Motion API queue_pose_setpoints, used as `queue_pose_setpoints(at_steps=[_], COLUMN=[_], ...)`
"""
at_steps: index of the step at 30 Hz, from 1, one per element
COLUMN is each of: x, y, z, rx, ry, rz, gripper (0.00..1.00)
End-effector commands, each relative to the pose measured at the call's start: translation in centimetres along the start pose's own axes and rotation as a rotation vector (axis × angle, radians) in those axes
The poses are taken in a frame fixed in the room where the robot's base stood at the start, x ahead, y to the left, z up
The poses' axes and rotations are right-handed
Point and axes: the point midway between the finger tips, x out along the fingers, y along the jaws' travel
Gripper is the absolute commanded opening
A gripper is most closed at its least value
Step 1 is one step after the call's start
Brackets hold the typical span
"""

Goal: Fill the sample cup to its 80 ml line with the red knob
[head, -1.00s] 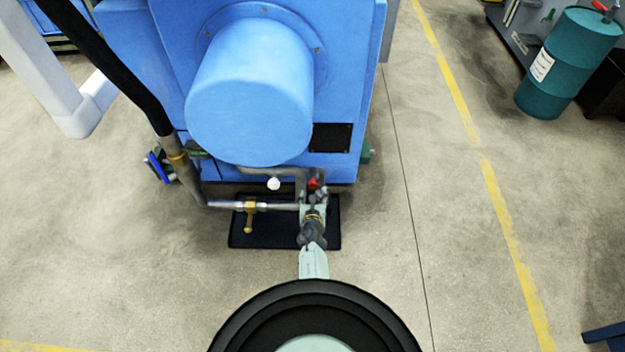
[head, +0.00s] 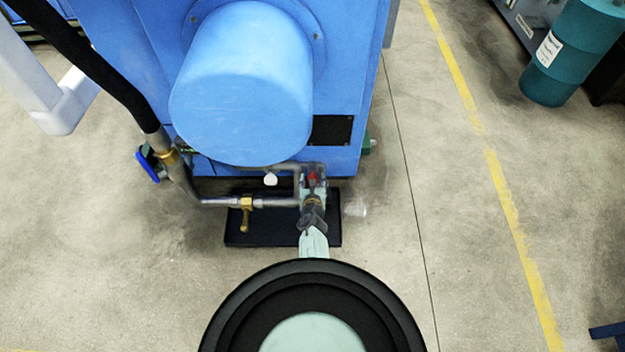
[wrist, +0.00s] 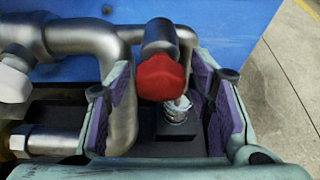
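The red knob (wrist: 161,77) sits on the end of a grey pipe fitting in the wrist view. It also shows as a small red spot in the head view (head: 313,177). My gripper (wrist: 165,92) is open, with one purple-padded finger on each side of the knob and gaps showing between pads and knob. In the head view my gripper (head: 313,187) points at the pipework under the blue machine. A small shiny cylinder (wrist: 178,110) stands below and behind the knob; I cannot tell whether it is the sample cup. No 80 ml line or liquid level is readable.
Grey pipes, a white knob (wrist: 14,80) and a brass valve handle (head: 246,215) lie left of my gripper. The blue machine (head: 245,90) stands behind. A black mat (head: 265,235) lies below. A faint pale patch (head: 355,209) shows beside it.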

Motion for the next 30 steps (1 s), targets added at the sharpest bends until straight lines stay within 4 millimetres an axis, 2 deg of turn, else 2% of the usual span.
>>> queue_pose_setpoints(at_steps=[2, 18, 30], x=[0.00, 0.02, -0.09], y=[0.00, 0.02, 0.11], z=[0.01, 0.03, 0.33], rx=[0.000, 0.000, -0.096], ry=[0.000, 0.000, 0.001], rz=[0.000, 0.000, -0.037], gripper=[0.41, 0.06, 0.06])
